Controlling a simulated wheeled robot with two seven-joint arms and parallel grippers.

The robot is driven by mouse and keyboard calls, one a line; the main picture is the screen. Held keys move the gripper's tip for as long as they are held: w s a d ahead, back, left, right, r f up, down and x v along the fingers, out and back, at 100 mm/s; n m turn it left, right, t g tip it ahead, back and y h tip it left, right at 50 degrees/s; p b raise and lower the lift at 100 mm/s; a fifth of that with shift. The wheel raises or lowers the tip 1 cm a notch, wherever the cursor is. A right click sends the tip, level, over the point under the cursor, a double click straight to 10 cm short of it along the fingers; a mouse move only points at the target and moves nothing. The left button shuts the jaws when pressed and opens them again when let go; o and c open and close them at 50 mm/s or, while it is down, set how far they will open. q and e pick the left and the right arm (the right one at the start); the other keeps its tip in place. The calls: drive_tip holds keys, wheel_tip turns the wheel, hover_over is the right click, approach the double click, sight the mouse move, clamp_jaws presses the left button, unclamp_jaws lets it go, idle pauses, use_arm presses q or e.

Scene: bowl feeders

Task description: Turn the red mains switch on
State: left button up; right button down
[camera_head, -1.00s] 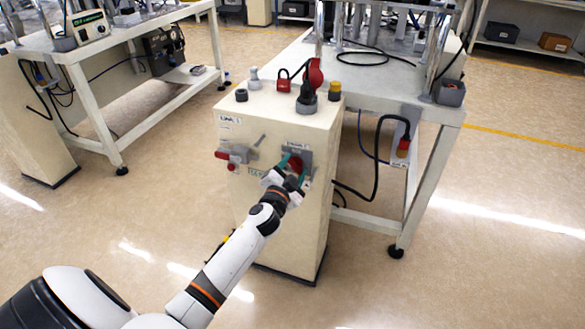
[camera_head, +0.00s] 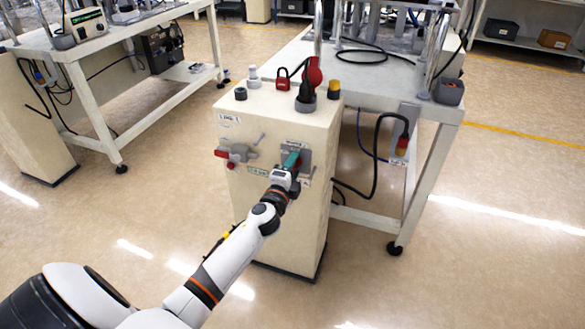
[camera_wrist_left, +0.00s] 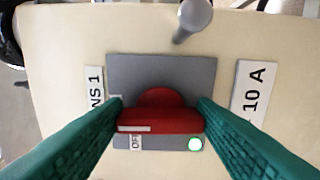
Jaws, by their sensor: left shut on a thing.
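The red mains switch (camera_wrist_left: 160,122) has a rotary handle on a grey plate (camera_wrist_left: 195,75) on the front of the cream cabinet (camera_head: 285,235). In the left wrist view its handle lies across the picture, with a white line near its left end. An OFF label and a light round spot show below it. My left gripper (camera_head: 291,160) is at the plate. In the left wrist view its green fingers (camera_wrist_left: 160,112) are shut on the handle's two ends. In the head view the fingers hide the switch. My right gripper is out of view.
A second switch with a grey lever (camera_head: 240,152) sits left on the same face. A red padlock (camera_head: 284,84) and several knobs stand on the cabinet top. A workbench (camera_head: 385,78) stands behind; another bench (camera_head: 95,48) is at left. The floor in front is clear.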

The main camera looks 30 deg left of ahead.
use_arm(q)
drive_tip(key=shift+f+m, duration=0.1)
drive_tip(key=shift+m, duration=0.3)
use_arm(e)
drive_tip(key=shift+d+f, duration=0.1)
use_arm(q)
drive_tip(key=o, duration=0.7)
drive_tip(key=shift+s, duration=0.1)
drive_tip(key=shift+s+d, duration=0.1)
drive_tip(key=shift+s, duration=0.15)
drive_tip(key=v, duration=1.1)
drive_tip(key=shift+s, duration=0.2)
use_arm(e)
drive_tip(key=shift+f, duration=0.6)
